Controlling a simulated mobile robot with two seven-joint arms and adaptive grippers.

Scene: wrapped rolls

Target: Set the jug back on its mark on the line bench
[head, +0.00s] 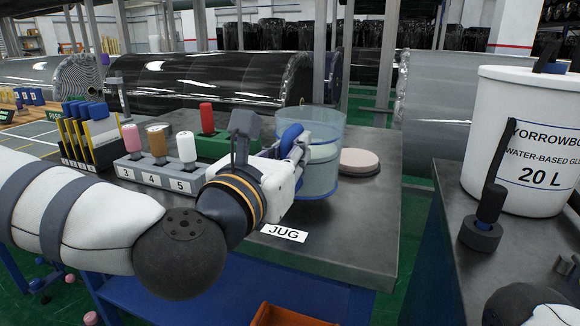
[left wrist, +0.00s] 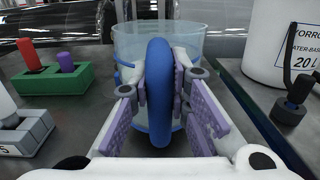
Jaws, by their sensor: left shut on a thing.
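The jug (head: 322,165) is a clear, bluish cylinder with a blue handle, upright over the line bench (head: 345,235). My left gripper (head: 292,150) is shut on the jug's handle, coming from the left. In the left wrist view the purple finger pads (left wrist: 160,105) stand on both sides of the blue handle (left wrist: 160,85), with the jug (left wrist: 190,42) behind it. A white label reading JUG (head: 284,233) lies on the bench in front of the jug. I cannot tell whether the jug's base touches the bench. My right gripper is not in view.
A pinkish round disc (head: 360,161) lies right of the jug. A numbered grey rack (head: 165,176) with coloured-handled tools and a green block (head: 213,147) stand left. A white glue bucket (head: 520,135) stands on a separate surface at right. The bench's front right is clear.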

